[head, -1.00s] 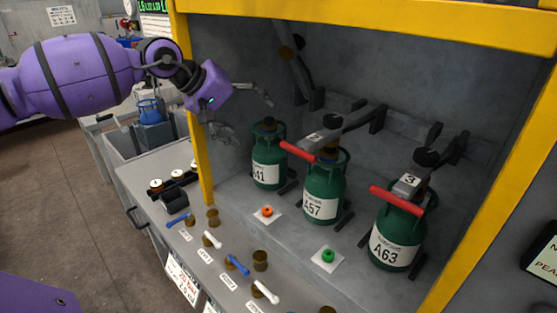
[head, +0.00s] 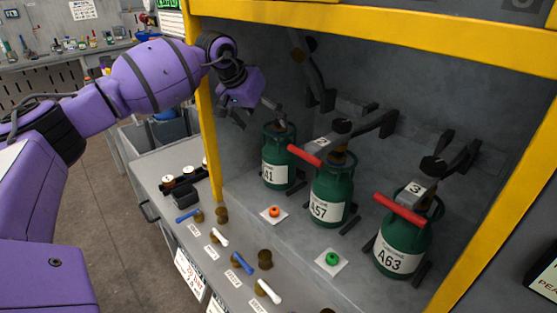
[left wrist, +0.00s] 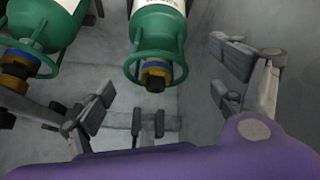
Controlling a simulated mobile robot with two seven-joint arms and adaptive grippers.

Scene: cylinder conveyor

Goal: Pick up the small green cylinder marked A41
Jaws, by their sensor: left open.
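The green cylinder A41 (head: 280,155) stands upright at the far left of the yellow-framed cabinet, its white label partly legible. It also shows in the left wrist view (left wrist: 157,28), with its collar ring and brass valve towards the camera. My left gripper (head: 253,112) is open and empty, just above and left of A41's top. In the left wrist view its two fingers (left wrist: 160,92) are spread wide, one on each side of the valve and apart from it. My right gripper is not in view.
Cylinder A57 (head: 331,198) stands close to the right of A41, and A63 (head: 401,248) farther right; both are under red-handled clamps. The yellow post (head: 208,140) and the cabinet wall bound the left side. Valve parts and handles lie on the front shelf.

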